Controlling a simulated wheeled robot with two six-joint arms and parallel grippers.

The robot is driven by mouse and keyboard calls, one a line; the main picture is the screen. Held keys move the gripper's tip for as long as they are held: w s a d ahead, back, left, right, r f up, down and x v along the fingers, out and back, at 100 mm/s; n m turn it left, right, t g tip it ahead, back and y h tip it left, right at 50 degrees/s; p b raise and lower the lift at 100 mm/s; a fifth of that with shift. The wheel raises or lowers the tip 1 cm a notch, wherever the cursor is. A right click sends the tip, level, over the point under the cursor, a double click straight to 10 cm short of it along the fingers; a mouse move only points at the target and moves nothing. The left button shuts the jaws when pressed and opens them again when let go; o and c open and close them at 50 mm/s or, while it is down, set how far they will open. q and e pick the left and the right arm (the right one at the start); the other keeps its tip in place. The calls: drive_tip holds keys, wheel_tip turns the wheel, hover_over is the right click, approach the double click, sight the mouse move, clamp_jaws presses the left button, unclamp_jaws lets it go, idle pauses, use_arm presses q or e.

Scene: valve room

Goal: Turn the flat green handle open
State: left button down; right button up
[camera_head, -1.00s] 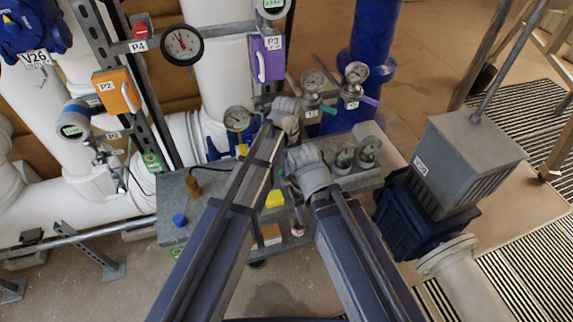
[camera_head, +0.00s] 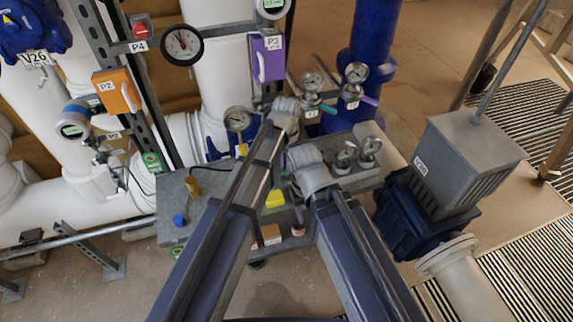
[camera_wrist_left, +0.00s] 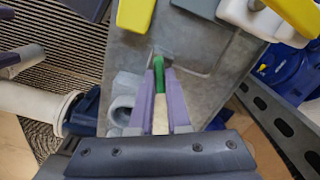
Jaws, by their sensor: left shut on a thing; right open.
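The green handle (camera_wrist_left: 159,78) is a thin flat bar above a grey metal surface in the left wrist view. My left gripper (camera_wrist_left: 160,92) has its purple fingers closed on it, one on each side. In the head view my left gripper (camera_head: 281,164) points down over the grey bench, and its own wrist and arm largely hide the grip there. My right gripper (camera_head: 291,180) is just below and right of it, open, with its fingers mostly hidden. Another green lever (camera_head: 327,109) sticks out under a gauge farther back.
The grey bench (camera_head: 352,183) carries a yellow block (camera_head: 275,199), a blue knob (camera_head: 180,220) and two small gauges (camera_head: 370,147) beside my right wrist. A purple lever (camera_head: 370,101) is behind. A grey motor box (camera_head: 470,150) stands right. White pipes fill the left.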

use_arm(q)
drive_tip(key=n, duration=1.2)
drive_tip(key=shift+n, duration=0.4)
idle(0.4)
drive_tip(key=c, duration=0.9)
unclamp_jaws()
drive_tip(key=shift+r, duration=0.15)
wheel_tip(320, 180, up, 8)
drive_tip(key=p, duration=0.8)
drive_tip(key=shift+f, duration=0.2)
